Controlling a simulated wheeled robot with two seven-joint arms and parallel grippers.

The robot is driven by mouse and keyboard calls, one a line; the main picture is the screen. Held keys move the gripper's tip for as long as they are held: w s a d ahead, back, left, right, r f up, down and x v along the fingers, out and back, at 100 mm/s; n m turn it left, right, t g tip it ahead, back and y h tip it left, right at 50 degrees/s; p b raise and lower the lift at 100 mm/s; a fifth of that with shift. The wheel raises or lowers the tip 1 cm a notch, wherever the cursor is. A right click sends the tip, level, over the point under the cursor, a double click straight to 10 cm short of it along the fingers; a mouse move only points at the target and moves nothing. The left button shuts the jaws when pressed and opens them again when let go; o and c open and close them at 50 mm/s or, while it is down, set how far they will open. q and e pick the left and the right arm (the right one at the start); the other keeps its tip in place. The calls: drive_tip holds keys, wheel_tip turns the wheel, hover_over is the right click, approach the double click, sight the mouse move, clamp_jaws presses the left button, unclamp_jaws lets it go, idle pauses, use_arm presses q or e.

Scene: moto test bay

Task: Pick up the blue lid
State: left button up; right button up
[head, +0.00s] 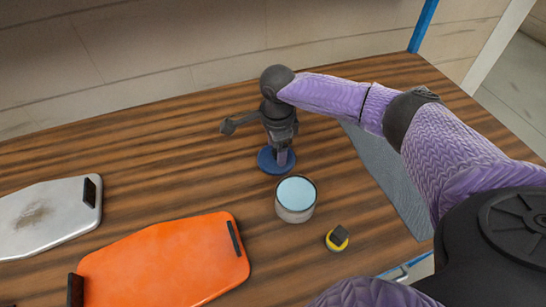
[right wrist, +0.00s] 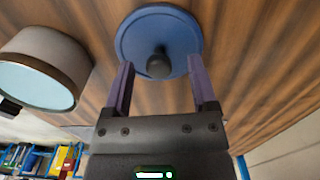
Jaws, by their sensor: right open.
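The blue lid (head: 266,161) is a round disc lying on the wooden table, partly hidden by my right gripper in the head view. In the right wrist view the blue lid (right wrist: 160,22) shows a dark round knob (right wrist: 159,64) at its middle. My right gripper (head: 281,158) points down over the lid. In the right wrist view its two purple fingers (right wrist: 160,70) are apart, one on each side of the knob, with gaps to it. It is open and holds nothing. My left gripper is not in view.
A pot with a light blue top (head: 296,199) stands close in front of the lid. A yellow and black item (head: 337,238) lies to its right. An orange panel (head: 170,262) and a silver panel (head: 45,216) lie at left. A grey mat (head: 392,185) is at right.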

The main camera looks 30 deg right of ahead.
drive_tip(key=shift+f, duration=0.6)
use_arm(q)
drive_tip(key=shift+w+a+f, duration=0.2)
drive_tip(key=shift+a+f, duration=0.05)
use_arm(e)
clamp_jaws()
